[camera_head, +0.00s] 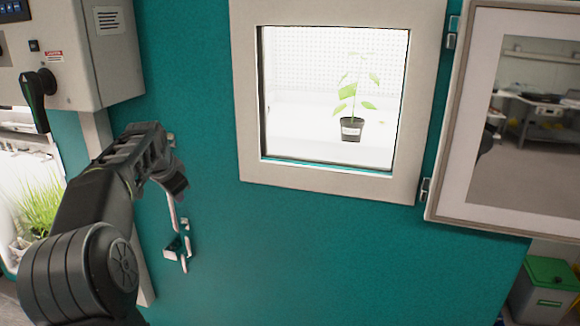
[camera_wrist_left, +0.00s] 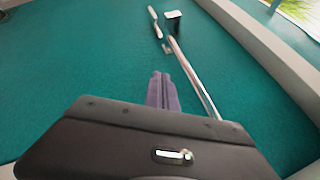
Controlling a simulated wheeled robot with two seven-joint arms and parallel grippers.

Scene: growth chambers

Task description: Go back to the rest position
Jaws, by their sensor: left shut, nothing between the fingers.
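My left gripper (camera_head: 176,186) is at the left side of the teal chamber door (camera_head: 300,250), close to a pale vertical bar handle (camera_head: 172,212). In the left wrist view its two fingers (camera_wrist_left: 162,90) are together with nothing between them. The handle (camera_wrist_left: 196,78) runs just to the right of the fingers there; they look apart from it, though the exact gap is hard to tell. A small latch (camera_head: 178,248) sits at the handle's lower end. My right gripper is not in view.
A framed window (camera_head: 412,120) shows a potted plant (camera_head: 351,130) in a bright chamber. Its hinged panel (camera_head: 455,150) stands open to the right. A control box (camera_head: 95,60) with a black lever (camera_head: 36,100) is at upper left. A green-lidded bin (camera_head: 550,272) is at lower right.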

